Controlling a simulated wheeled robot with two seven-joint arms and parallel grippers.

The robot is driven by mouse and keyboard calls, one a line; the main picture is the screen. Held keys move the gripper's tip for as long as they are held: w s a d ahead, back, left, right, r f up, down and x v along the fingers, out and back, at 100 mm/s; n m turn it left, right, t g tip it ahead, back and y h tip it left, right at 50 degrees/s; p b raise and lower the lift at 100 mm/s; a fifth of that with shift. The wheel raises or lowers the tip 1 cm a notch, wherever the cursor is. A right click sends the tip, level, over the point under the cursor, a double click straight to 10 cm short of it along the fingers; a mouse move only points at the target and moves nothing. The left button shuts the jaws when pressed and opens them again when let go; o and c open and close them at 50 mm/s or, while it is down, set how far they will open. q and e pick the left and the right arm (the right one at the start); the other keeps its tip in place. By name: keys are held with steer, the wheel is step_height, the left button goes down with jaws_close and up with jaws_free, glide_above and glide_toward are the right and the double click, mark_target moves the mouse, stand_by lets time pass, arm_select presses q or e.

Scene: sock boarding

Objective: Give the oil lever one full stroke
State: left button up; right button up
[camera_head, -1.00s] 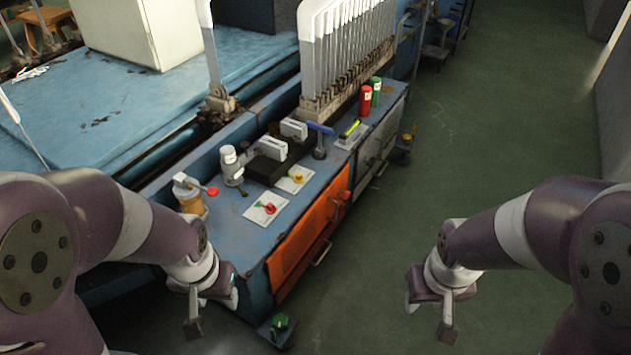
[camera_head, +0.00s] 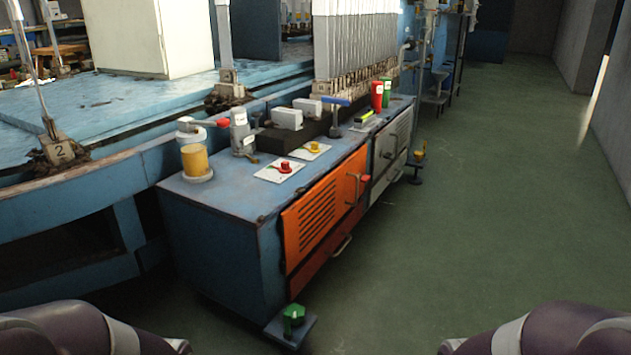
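An oiler with an amber reservoir (camera_head: 195,160) and a grey top stands at the near left end of the blue cabinet's top. A lever with a red tip (camera_head: 222,123) sticks out to the right from its head, roughly level. I take this to be the oil lever. Only parts of my two arms show, at the bottom left and bottom right edges. Both grippers are out of the picture, so their state is hidden. Nothing of mine touches the oiler in this view.
Right of the oiler stand a grey valve-like fitting (camera_head: 241,135), plates with a red knob (camera_head: 285,167) and a yellow knob (camera_head: 314,147), and a blue-handled lever (camera_head: 336,102). A green pedal (camera_head: 293,318) sits on the floor. The green floor (camera_head: 490,200) at right is clear.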

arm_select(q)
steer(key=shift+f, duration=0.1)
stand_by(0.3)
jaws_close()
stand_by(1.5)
